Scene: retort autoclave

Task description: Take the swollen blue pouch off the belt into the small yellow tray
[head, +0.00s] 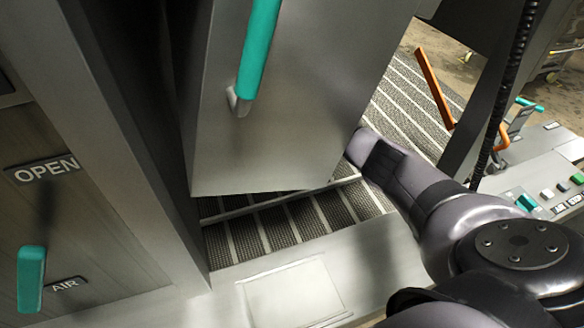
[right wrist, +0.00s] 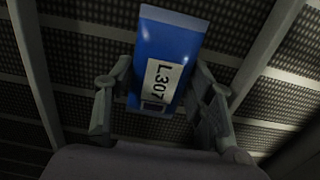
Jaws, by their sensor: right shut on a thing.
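A blue pouch (right wrist: 166,45) with a white label reading "L.307" is between the two fingers of my right gripper (right wrist: 160,88) in the right wrist view. The gripper is shut on it. Dark mesh with pale bars, the belt (right wrist: 85,55), lies behind the pouch; I cannot tell whether they touch. In the head view the belt (head: 290,222) shows below a steel door panel. My right arm reaches in past the panel's right side, and the panel hides the gripper and pouch. My left gripper and the yellow tray are not in view.
The steel door panel (head: 280,130) with a teal handle (head: 258,45) hangs close in front of the belt. A steel ledge (head: 375,255) runs along the front. At right are an orange bar (head: 434,88) and a button panel (head: 560,195). A teal lever (head: 31,278) is at left.

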